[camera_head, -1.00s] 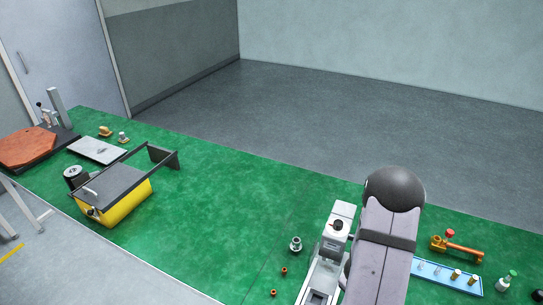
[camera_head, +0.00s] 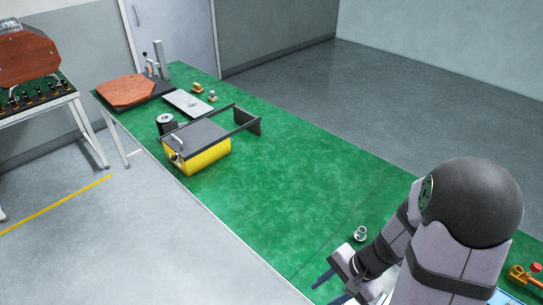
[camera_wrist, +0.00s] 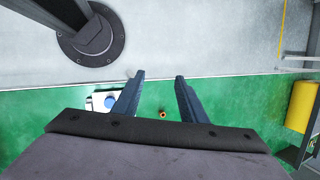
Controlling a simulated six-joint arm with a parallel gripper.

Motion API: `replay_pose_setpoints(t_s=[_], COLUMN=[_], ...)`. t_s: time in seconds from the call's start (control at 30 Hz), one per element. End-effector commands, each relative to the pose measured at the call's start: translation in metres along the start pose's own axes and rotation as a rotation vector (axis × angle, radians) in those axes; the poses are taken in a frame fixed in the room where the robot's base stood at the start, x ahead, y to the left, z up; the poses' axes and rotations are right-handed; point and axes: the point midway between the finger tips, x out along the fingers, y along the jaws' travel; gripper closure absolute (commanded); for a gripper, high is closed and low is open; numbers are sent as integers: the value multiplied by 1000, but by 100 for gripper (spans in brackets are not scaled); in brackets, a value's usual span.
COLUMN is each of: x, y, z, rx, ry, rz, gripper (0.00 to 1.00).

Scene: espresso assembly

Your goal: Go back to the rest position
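My gripper (camera_head: 330,289) is at the front edge of the green table (camera_head: 290,215), low in the head view and partly cut off by the frame. The wrist view shows its two dark fingers (camera_wrist: 159,80) spread apart with nothing between their tips. My arm hides much of the table's right end in the head view.
A metal fitting (camera_head: 360,233) stands on the table close to my arm. The yellow box with a dark lid (camera_head: 205,160) is further left, and also in the wrist view (camera_wrist: 301,106). A white unit (camera_wrist: 101,101) is left of my fingers. The table's middle is clear.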

Motion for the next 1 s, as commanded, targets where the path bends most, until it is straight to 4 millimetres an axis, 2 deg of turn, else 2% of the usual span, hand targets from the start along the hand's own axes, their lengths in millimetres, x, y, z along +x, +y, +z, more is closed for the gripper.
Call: replay_pose_setpoints(t_s=[0.03, 0.2, 0.4, 0.57, 0.77, 0.87, 1.0], x=[13, 16, 11, 6, 5, 11, 29], y=[2, 17, 32, 36, 38, 39, 44], z=[6, 26, 28, 25, 24, 23, 18], rx=[-132, -509, -789, -882, -898, -897, -897], ry=[7, 37, 97, 126, 132, 131, 131], rz=[36, 187, 327, 380, 392, 391, 391], gripper=[61, 61, 61, 61, 61, 61, 61])
